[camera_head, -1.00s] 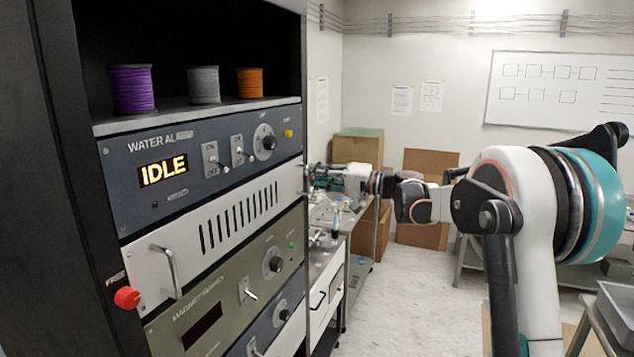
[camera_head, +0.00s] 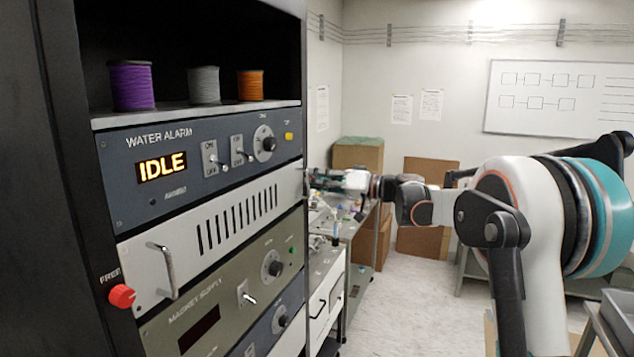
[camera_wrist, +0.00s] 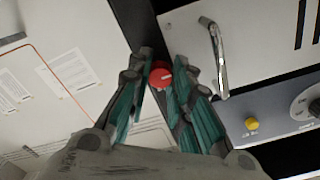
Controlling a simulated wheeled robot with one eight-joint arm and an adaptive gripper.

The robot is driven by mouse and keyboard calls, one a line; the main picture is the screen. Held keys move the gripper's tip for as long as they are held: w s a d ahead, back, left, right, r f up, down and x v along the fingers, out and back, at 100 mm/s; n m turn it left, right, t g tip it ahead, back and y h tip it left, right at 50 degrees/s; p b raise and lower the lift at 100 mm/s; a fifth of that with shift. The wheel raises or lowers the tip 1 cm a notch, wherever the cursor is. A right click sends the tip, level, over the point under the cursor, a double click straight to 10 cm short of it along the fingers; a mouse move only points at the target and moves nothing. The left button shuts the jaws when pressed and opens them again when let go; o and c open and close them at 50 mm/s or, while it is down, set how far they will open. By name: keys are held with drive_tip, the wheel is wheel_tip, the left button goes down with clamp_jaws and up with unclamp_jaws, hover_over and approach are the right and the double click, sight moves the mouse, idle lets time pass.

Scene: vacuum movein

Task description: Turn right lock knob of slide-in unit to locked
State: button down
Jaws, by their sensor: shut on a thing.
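The slide-in unit (camera_head: 285,196) is a pale slotted panel in the rack, below the water alarm unit. Its right lock knob (camera_wrist: 160,74) is red with a pale mark and sits beside the panel's right handle (camera_wrist: 218,60) in the wrist view. My gripper (camera_wrist: 163,62) is shut on this knob, with a finger on each side. In the head view my gripper (camera_head: 322,180) is at the right edge of the rack, and the right knob is hidden there. The left lock knob (camera_head: 122,296) is red, under the label FREE, beside the left handle (camera_head: 166,270).
The water alarm unit (camera_head: 125,190) above reads IDLE. The magnet supply (camera_head: 165,335) is below. Several spools (camera_head: 131,86) stand on the top shelf. A bench (camera_head: 325,265) with drawers and cardboard boxes (camera_head: 357,155) lies behind my gripper. Open floor (camera_head: 405,300) is right of the bench.

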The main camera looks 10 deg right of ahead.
drive_tip(key=shift+f, duration=0.15)
drive_tip(key=c, duration=1.4)
unclamp_jaws()
drive_tip(key=v, duration=1.2)
